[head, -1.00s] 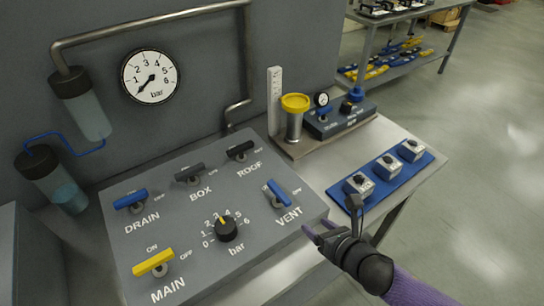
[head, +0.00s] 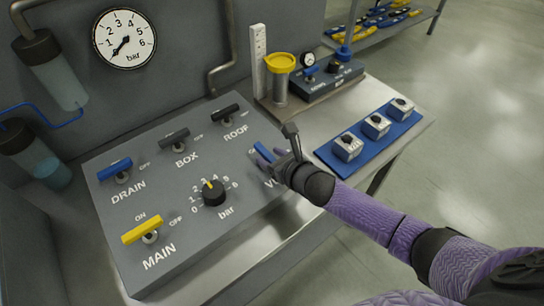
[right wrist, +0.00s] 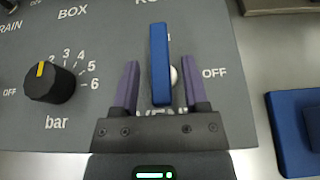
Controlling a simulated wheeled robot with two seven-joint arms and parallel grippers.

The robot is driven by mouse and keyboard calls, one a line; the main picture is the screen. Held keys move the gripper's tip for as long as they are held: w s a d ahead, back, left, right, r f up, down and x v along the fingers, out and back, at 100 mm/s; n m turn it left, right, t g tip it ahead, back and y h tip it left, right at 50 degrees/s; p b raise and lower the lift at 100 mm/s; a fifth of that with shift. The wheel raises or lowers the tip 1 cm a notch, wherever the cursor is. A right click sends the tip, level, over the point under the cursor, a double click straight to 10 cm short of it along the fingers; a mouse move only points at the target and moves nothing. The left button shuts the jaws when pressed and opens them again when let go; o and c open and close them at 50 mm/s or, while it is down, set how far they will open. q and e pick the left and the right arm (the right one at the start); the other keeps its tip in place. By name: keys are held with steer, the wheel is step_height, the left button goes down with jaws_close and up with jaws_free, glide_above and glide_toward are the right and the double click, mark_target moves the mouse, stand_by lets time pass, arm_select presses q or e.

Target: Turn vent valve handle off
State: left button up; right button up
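The blue vent valve handle (right wrist: 160,65) stands upright in the right wrist view, pointing away from my gripper, with the OFF mark to its right. In the head view the blue handle (head: 264,152) is partly hidden behind my right gripper (head: 272,158). In the right wrist view my right gripper (right wrist: 158,85) is open, with one purple finger on each side of the handle's near part and gaps visible on both sides. The VENT label is mostly covered by the gripper. My left gripper is not in view.
The grey panel (head: 180,235) also bears the black bar knob (head: 213,193), yellow MAIN handle (head: 141,230), blue DRAIN handle (head: 115,168), and black BOX (head: 174,138) and ROOF (head: 224,113) handles. A blue tray (head: 375,150) with boxes lies to the right.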

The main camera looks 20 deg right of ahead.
jaws_close()
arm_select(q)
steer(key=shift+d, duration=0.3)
